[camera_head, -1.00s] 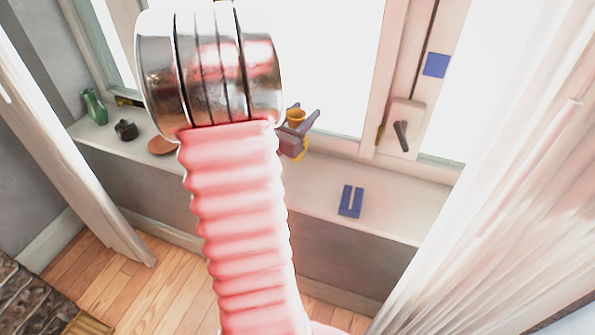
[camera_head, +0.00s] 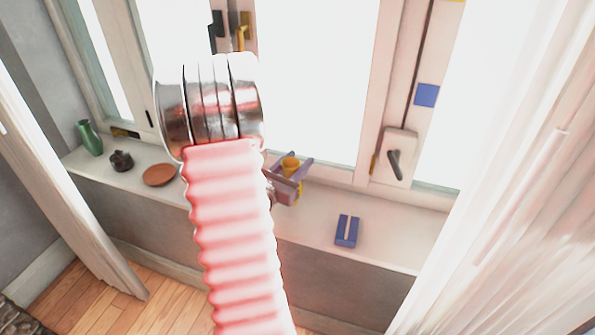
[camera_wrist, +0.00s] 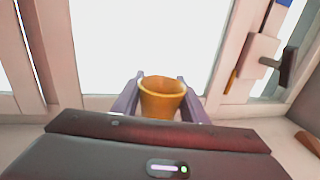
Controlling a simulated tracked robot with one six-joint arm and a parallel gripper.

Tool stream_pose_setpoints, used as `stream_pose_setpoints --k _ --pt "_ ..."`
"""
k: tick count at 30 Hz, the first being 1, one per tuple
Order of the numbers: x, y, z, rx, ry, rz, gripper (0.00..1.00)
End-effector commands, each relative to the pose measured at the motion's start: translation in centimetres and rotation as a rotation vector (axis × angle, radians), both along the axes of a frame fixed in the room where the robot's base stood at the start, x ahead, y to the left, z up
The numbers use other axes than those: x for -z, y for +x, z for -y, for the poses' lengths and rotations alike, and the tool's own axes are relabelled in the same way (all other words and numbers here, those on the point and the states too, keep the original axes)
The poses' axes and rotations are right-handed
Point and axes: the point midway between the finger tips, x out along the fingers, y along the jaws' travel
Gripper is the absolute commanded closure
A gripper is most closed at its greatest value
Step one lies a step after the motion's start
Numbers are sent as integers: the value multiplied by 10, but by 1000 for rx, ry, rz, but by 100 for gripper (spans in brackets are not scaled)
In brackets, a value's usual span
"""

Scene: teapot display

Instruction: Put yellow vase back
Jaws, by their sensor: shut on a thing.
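The yellow vase (camera_head: 290,165) is between the fingers of my gripper (camera_head: 291,170), and my gripper is shut on it. In the wrist view the vase (camera_wrist: 162,97) stands between the two purple-grey fingers of my gripper (camera_wrist: 161,100), its open rim up. In the head view they are over the window sill (camera_head: 395,240), close to the window. I cannot tell whether the vase's base touches the sill. My arm hides part of the sill to the left of the gripper.
A green vase (camera_head: 90,138), a dark small pot (camera_head: 121,161) and a brown round dish (camera_head: 159,175) stand on the left of the sill. A blue slotted block (camera_head: 347,231) lies right of my gripper. A window handle (camera_head: 395,163) sticks out at the right. Curtains hang at both sides.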

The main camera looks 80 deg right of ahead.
Motion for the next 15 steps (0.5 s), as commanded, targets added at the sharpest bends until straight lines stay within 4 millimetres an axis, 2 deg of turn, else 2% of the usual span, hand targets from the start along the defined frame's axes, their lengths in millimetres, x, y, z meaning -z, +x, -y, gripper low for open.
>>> stream_pose_setpoints --k 9,15 --pt "32 0 0 -1 2 -1 100" --pt "38 1 0 -1 -1 0 100"
